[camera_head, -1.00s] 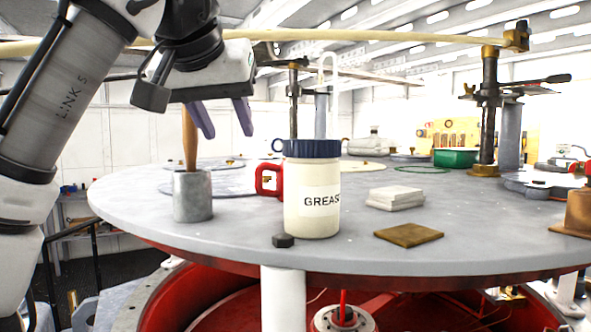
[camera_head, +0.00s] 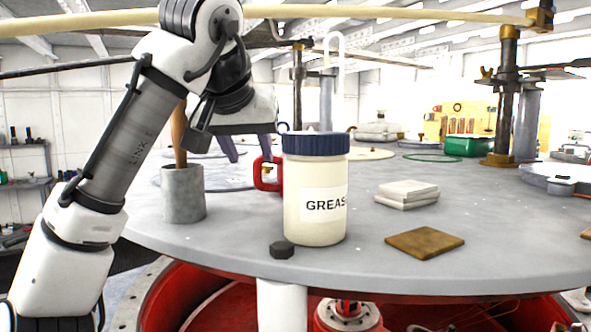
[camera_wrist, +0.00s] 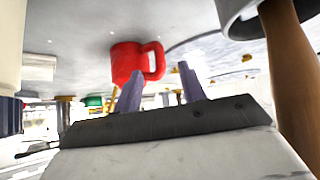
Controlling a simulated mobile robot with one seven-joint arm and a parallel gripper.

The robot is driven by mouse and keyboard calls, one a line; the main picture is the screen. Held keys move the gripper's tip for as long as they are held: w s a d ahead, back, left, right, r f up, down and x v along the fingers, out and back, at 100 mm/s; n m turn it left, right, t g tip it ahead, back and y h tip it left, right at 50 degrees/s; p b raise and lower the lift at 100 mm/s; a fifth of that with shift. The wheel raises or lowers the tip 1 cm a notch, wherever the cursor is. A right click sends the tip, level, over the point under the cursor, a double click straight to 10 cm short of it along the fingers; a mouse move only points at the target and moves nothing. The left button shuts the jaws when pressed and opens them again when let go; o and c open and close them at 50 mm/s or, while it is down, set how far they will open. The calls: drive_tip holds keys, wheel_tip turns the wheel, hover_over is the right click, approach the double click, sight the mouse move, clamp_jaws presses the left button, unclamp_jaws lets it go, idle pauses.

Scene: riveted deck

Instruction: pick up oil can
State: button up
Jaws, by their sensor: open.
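My gripper (camera_head: 249,152) is open and empty, its two purple-grey fingers apart behind and left of the grease jar. It also shows in the wrist view (camera_wrist: 160,88), where the picture is upside down. A red mug (camera_wrist: 127,62) stands beyond the fingertips there, apparently outside the grip; in the head view the red mug (camera_head: 266,173) is mostly hidden by the jar. No oil can shows plainly.
The cream grease jar (camera_head: 316,218) with a blue lid stands in front. A grey pot (camera_head: 183,197) with a wooden handle (camera_head: 178,135) is left of my gripper. A dark hex nut (camera_head: 282,250), brown plate (camera_head: 425,243) and white stacked blocks (camera_head: 407,194) lie on the round table (camera_head: 480,215).

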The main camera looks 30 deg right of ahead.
sight(256, 167)
drive_tip(key=p+x, duration=0.2)
drive_tip(key=x, duration=0.2)
drive_tip(key=shift+w+d, duration=0.15)
drive_tip(key=shift+w, duration=0.05)
drive_tip(key=shift+w+d+f, duration=0.2)
drive_tip(key=shift+w+f, duration=0.05)
drive_tip(key=shift+f, duration=0.2)
clamp_jaws()
drive_tip(key=shift+r, duration=0.1)
